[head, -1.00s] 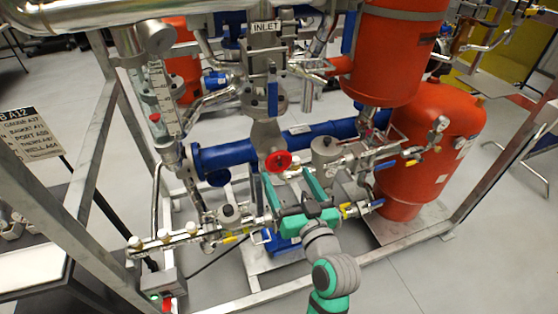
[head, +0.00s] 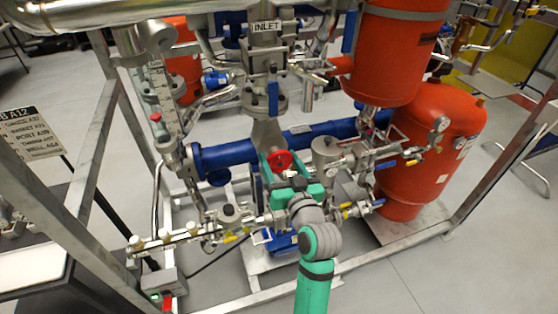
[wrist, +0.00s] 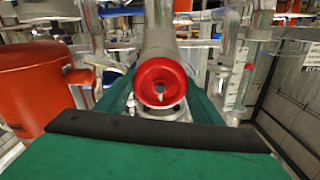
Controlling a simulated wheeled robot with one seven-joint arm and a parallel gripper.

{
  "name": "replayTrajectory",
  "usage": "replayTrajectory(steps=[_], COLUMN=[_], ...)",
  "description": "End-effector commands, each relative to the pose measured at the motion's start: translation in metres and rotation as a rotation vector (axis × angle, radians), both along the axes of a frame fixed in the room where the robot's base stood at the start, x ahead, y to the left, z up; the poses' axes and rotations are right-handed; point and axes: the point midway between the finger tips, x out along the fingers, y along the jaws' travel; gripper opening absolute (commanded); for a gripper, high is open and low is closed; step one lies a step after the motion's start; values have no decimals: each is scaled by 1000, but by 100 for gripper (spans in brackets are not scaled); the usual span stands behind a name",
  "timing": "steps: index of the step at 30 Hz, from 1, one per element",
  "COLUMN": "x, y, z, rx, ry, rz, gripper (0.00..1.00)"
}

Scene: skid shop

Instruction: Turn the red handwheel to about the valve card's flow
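The red handwheel (head: 281,163) faces me on the grey valve body below the INLET label. It also shows centred in the wrist view (wrist: 160,82), with a pale mark near its hub. My gripper (head: 283,156) is open, with one teal finger on each side of the wheel. In the wrist view the fingers (wrist: 161,98) flank the wheel with what look like narrow gaps; contact cannot be made out. A clear flow tube (head: 162,85) with a scale and a red float (head: 155,117) stands at the left.
A lettered sign (head: 32,132) stands at the far left. Blue pipe (head: 228,155) runs behind the valve. Red tanks (head: 433,145) stand to the right. The metal skid frame (head: 400,248) crosses in front, with a small box (head: 165,284) at lower left. Open floor lies at lower right.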

Motion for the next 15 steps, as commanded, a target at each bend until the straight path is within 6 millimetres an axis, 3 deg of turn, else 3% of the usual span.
replayTrajectory(steps=[15], x=[-1], y=[2], z=[0], rx=[-144], ry=[-47], rz=[3], gripper=[38])
